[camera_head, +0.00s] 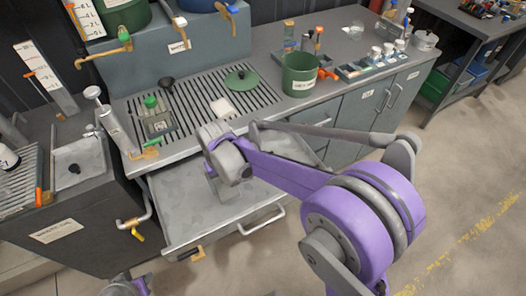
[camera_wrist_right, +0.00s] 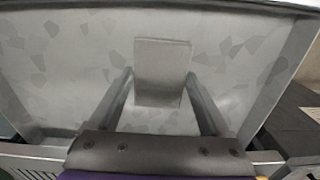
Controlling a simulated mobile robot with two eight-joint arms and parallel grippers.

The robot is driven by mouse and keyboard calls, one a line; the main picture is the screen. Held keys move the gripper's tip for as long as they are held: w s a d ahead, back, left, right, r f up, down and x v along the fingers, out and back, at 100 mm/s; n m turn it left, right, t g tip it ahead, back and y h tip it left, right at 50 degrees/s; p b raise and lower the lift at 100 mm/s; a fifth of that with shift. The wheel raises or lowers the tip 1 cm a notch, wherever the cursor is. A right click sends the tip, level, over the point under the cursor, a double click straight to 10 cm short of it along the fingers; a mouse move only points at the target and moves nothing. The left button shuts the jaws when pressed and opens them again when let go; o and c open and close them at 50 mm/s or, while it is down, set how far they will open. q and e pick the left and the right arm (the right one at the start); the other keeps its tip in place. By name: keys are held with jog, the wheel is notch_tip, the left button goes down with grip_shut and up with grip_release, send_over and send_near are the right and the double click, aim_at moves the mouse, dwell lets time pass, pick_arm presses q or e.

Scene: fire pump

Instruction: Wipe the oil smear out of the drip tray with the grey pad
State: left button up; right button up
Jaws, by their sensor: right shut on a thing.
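The drip tray (camera_head: 185,213) is a shallow grey metal drawer pulled out below the counter. Its floor also fills most of the right wrist view (camera_wrist_right: 70,65) and has a mottled pattern of darker grey patches. I cannot make out a distinct oil smear. My right gripper (camera_wrist_right: 158,85) reaches down into the tray, shut on the grey pad (camera_wrist_right: 162,60), a plain block between the two fingers. I cannot tell whether the pad touches the tray floor. Only a piece of my left arm shows at the bottom left edge.
A brass tap with a yellow handle (camera_head: 136,232) is left of the tray. A handle (camera_head: 262,220) runs along its front.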

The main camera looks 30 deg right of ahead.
jog(key=shift+r+p, duration=0.4)
jog(key=shift+r, duration=0.6)
